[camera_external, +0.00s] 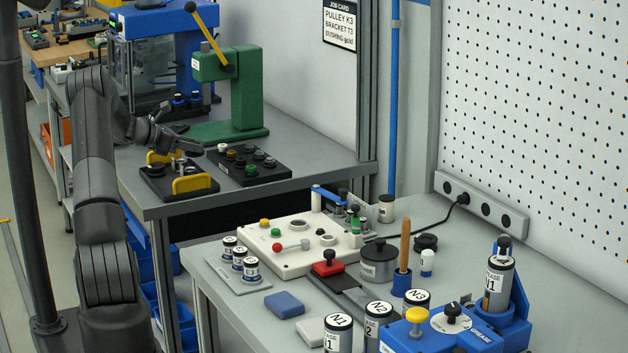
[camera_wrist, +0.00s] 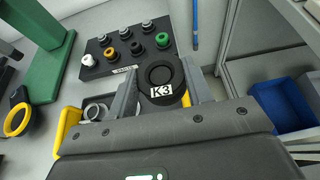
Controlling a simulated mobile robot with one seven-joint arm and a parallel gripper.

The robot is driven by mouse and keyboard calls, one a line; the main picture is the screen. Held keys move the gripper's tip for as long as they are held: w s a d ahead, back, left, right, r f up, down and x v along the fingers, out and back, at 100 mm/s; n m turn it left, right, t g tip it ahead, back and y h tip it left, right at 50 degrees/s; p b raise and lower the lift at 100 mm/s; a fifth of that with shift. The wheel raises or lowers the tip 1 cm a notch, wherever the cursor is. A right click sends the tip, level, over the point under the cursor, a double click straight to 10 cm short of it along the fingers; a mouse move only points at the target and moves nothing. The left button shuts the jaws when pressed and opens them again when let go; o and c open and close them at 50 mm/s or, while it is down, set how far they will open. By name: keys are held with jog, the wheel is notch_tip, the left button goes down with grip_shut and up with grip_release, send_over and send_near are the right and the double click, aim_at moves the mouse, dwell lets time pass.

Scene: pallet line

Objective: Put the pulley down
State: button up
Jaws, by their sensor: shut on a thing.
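My gripper (camera_wrist: 160,82) is shut on a black round pulley (camera_wrist: 160,73) with a white K3 label, one finger on each side. In the external view my gripper (camera_external: 190,148) is over the back bench, above the black fixture (camera_external: 152,190) with two yellow handles. The pulley is hard to make out there. In the wrist view the yellow handles are partly hidden by my gripper, and a grey ring part (camera_wrist: 95,108) shows left of the fingers.
A black tray (camera_external: 283,174) with several coloured knob-like parts lies right of the fixture. A green press (camera_external: 245,90) and a blue machine (camera_external: 150,55) stand behind. A job card (camera_external: 340,22) reads PULLEY K3. Blue bins (camera_wrist: 275,105) are below the bench edge.

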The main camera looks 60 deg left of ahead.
jog(key=w+d+m+h, duration=0.4)
jog(key=w+d, duration=1.4)
jog(key=w, duration=0.2)
jog(key=w+d+m+g+h, duration=0.15)
jog(key=w+d, duration=0.35)
jog(key=d, duration=0.5)
jog(key=w+d+m+g+h, duration=0.1)
jog(key=w+d+m+h, duration=0.1)
jog(key=w+d, duration=0.65)
jog(key=s+d+r+m+g+h, duration=0.1)
jog(key=d+m+g+h, duration=0.2)
jog(key=d, duration=2.1)
jog(key=s+d+r+m+g+h, duration=0.1)
jog(key=d+m+g+h, duration=0.15)
jog(key=d, duration=2.25)
send_over(481, 269)
jog(key=shift+m+g, duration=0.3)
notch_tip(481, 269, down, 7)
jog(key=shift+f, duration=2.1)
jog(key=shift+f, duration=0.15)
